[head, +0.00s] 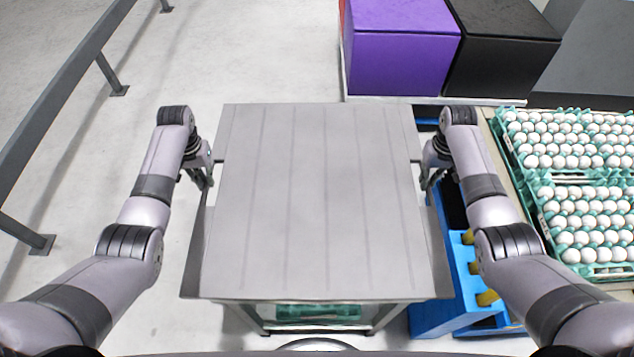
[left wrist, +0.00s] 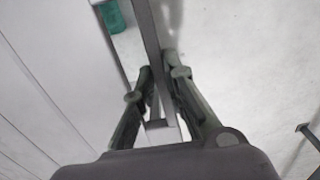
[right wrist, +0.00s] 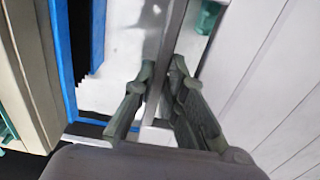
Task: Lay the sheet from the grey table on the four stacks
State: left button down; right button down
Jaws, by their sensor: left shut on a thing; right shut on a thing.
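The sheet (head: 315,200) is a large, flat grey panel with lengthwise lines. It lies in front of me, over the grey table (head: 190,285), and hides most of its top; I cannot tell whether they touch. My left gripper (head: 207,177) is shut at the sheet's left edge and my right gripper (head: 424,177) at its right edge. The sheet also shows in the left wrist view (left wrist: 45,90) and the right wrist view (right wrist: 270,85). Two stacks of teal egg trays with white eggs show at the right, a far one (head: 575,140) and a near one (head: 595,225).
A purple box (head: 403,62) and a black box (head: 505,50) stand behind, right of centre. A blue rack (head: 440,317) with yellow parts stands right of the table. Teal trays (head: 318,312) show under the table. A dark railing (head: 50,115) runs along the left. The floor between is clear.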

pick_arm(q)
jog(key=shift+w+r, duration=0.1)
jog(key=shift+r, duration=0.05)
pick_arm(e)
jog(key=shift+w+r, duration=0.1)
jog(key=shift+r, duration=0.05)
dwell(0.6)
